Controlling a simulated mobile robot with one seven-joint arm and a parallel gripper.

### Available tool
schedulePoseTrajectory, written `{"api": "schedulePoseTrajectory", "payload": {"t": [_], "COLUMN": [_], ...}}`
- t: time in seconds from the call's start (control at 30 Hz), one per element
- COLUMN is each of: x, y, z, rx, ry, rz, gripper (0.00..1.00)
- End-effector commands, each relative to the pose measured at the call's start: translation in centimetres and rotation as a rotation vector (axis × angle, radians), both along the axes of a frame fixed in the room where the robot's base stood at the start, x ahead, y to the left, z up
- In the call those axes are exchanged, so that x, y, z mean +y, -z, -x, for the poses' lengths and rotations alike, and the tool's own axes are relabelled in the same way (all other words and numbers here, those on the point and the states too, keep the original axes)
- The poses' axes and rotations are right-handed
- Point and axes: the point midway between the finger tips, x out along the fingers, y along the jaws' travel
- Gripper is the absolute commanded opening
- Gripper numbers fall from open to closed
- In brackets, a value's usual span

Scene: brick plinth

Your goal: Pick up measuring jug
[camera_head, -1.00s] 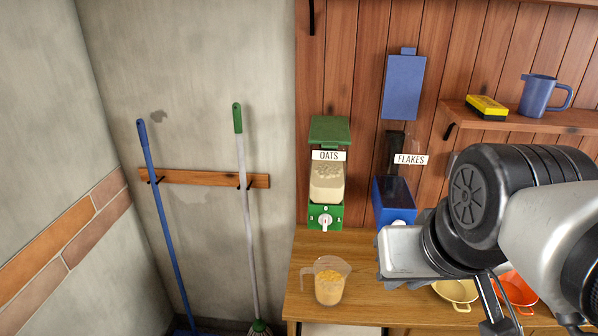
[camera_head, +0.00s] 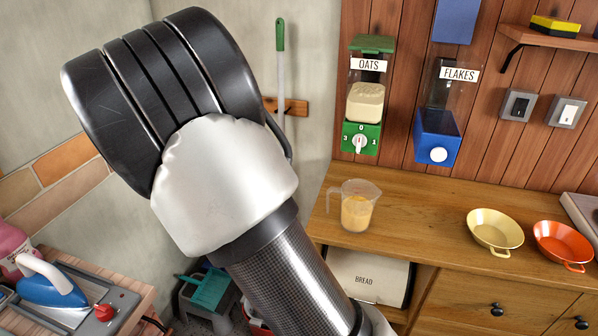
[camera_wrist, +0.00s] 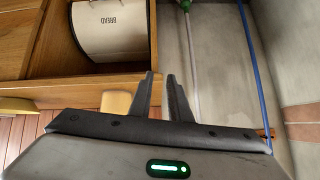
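The measuring jug (camera_head: 356,208) is clear, with a handle on its left and yellow contents. It stands upright on the wooden counter (camera_head: 405,200) in the head view. In the wrist view, which is upside down, a yellowish patch (camera_wrist: 115,103) behind my gripper body looks like its contents; the rest is hidden. My gripper (camera_wrist: 160,76) shows two fingers apart with nothing between them, pointing towards the counter end beside the jug. The head view shows my arm at the left, with the fingers out of sight.
A yellow pan (camera_head: 495,230) and an orange pan (camera_head: 563,244) stand right of the jug. Oats (camera_head: 364,100) and flakes (camera_head: 438,135) dispensers hang behind. A bread bin (camera_head: 368,276) sits below the counter. An iron (camera_head: 48,287) stands lower left.

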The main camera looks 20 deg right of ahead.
Motion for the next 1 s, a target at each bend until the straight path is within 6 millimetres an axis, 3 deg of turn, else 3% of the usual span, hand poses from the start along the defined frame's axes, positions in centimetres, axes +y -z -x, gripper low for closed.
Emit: {"api": "schedulePoseTrajectory", "payload": {"t": [0.03, 0.1, 0.23, 0.4, 0.57, 1.0], "x": [-1.7, -3.7, -5.5, -5.7, -6.6, -11.9], "y": [2.4, 2.3, 0.5, -2.0, -2.8, -2.7], "z": [0.0, -0.3, -0.9, -1.3, -2.5, -9.8], "rx": [-0.048, -0.142, -0.307, -0.443, -0.476, -0.472], "ry": [0.015, 0.033, 0.022, -0.012, -0.016, -0.019], "rz": [0.108, 0.239, 0.44, 0.581, 0.61, 0.607], "gripper": [0.17, 0.17, 0.17, 0.17, 0.17, 0.17]}}
